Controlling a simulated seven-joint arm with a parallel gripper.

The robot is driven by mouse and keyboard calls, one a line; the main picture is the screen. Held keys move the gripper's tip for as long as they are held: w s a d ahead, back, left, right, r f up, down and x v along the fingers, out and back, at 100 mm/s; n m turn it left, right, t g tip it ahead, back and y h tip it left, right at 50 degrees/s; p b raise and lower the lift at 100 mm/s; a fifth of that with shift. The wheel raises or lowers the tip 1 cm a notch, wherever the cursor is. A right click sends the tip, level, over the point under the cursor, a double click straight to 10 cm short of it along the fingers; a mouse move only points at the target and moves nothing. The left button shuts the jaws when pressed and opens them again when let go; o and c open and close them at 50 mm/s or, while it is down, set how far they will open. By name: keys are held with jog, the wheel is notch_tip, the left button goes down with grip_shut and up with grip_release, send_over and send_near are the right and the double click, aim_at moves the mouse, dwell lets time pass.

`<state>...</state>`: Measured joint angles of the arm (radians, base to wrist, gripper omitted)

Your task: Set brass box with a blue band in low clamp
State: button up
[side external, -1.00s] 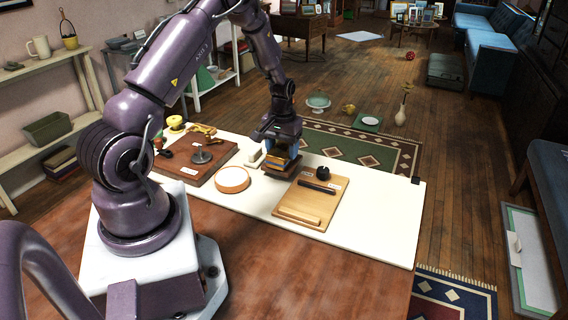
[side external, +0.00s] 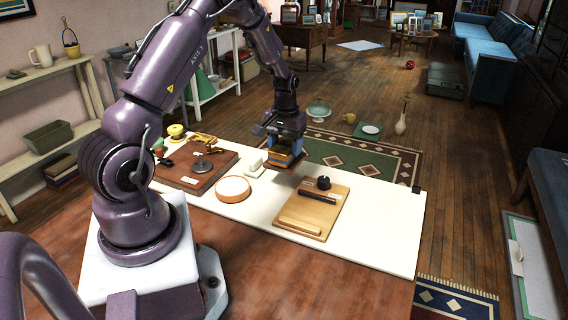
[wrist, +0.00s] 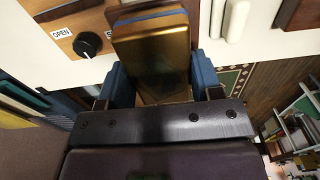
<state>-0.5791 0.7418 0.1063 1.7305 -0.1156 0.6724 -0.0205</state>
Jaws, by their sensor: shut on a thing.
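My gripper (side external: 284,145) is shut on the brass box (wrist: 152,55), with its blue fingers on either side. The box hangs over the white mat, behind the wooden clamp board. In the wrist view its gold face fills the middle and part of the blue band (wrist: 150,18) shows along the far end. The light wooden clamp board (side external: 297,215) lies flat, with a dark bar (side external: 317,197), a wooden bar (side external: 300,226) and a black knob (side external: 323,183). The knob also shows in the wrist view (wrist: 88,44) beside an OPEN label. I cannot tell whether this is the low clamp.
A dark wooden board (side external: 185,176) with a grey metal fixture (side external: 202,163) lies at left. A round wooden dish (side external: 233,189) and a cream block (side external: 252,161) stand between the boards. The mat's right part (side external: 380,220) is clear.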

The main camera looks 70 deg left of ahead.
jog(key=shift+m, duration=0.6)
jog(key=d, duration=0.1)
jog(key=w+d, duration=0.1)
jog(key=w+d+r, duration=0.1)
jog(key=shift+d, duration=0.35)
jog(key=d+m, duration=0.4)
jog(key=d, duration=0.2)
jog(key=m, duration=1.3)
send_over(308, 213)
jog(key=shift+w+a+f, duration=0.15)
jog(key=shift+f, duration=2.45)
jog(key=shift+f, duration=0.4)
jog(key=shift+s+d, duration=0.2)
jog(key=shift+s, duration=0.05)
jog(key=o, duration=1.3)
jog(key=shift+c, duration=0.2)
